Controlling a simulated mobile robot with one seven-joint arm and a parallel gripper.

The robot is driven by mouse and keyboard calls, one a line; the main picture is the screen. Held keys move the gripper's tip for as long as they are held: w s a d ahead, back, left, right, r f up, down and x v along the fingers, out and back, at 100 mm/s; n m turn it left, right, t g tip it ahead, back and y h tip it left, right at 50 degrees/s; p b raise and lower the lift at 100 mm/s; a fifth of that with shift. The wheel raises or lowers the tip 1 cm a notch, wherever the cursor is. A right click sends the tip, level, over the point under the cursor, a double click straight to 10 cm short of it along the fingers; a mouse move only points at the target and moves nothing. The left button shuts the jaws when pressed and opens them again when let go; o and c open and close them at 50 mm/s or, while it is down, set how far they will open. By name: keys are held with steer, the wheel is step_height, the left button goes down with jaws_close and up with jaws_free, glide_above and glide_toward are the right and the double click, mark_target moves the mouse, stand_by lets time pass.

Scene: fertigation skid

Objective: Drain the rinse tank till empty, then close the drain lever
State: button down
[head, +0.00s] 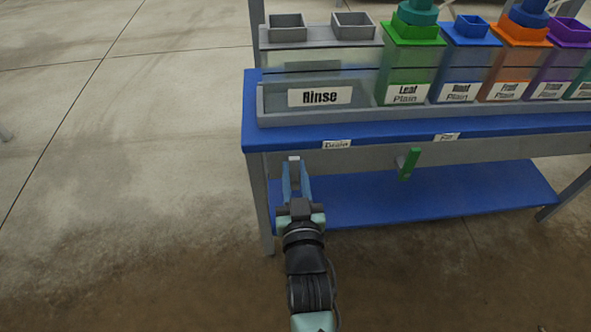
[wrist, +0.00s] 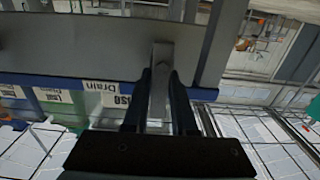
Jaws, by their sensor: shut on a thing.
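The rinse tank (head: 272,97) is a clear, grey-topped box with a "Rinse" label at the left end of the blue bench. Its walls look pale; I cannot tell the liquid level. The drain lever (head: 294,160) is a grey bar below the "Drain" label on the bench's front edge. My gripper (head: 296,178) is shut on this lever, its fingers on both sides. In the wrist view the lever (wrist: 160,72) stands between the two dark fingertips (wrist: 160,98). The fingers partly hide the lever.
A green lever (head: 409,163) hangs right of the drain lever, below a second label (head: 447,137). Coloured tanks, including the green Leaf tank (head: 409,70), stand right of the rinse tank. A blue lower shelf (head: 440,195) lies beneath. The floor (head: 120,160) left is clear.

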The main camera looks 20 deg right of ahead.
stand_by(0.4)
steer(key=c, duration=0.7)
jaws_free()
steer(key=p+v, duration=0.6)
steer(key=v, duration=0.7)
